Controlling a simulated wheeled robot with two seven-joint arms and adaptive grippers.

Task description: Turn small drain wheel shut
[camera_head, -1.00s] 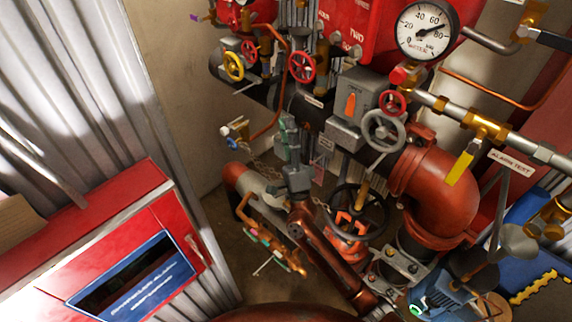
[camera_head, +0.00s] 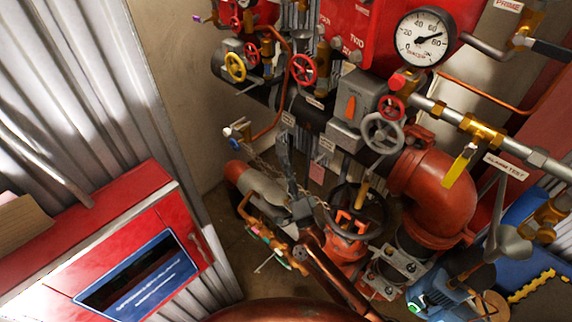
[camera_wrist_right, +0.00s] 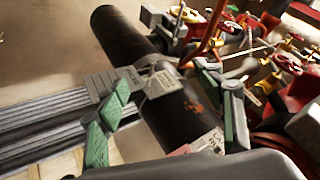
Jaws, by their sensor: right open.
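Several small handwheels show in the head view, and I cannot tell which is the drain wheel. A yellow one (camera_head: 235,67) and a red one (camera_head: 303,70) sit at upper left. Another red one (camera_head: 391,107) is just above a grey wheel (camera_head: 383,132) by the grey box. My right gripper (camera_head: 286,155) is below and left of these, in front of the black pipe, touching no wheel that I can see. In the right wrist view, its green-padded fingers (camera_wrist_right: 165,112) are open and wide apart, with the black pipe (camera_wrist_right: 125,45) behind them. My left gripper is not in view.
A large black handwheel (camera_head: 357,212) and a thick red elbow pipe (camera_head: 440,185) crowd the right of my gripper. A pressure gauge (camera_head: 426,38) is at upper right. A red cabinet (camera_head: 100,235) stands at lower left. Some floor is bare between cabinet and pipes.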

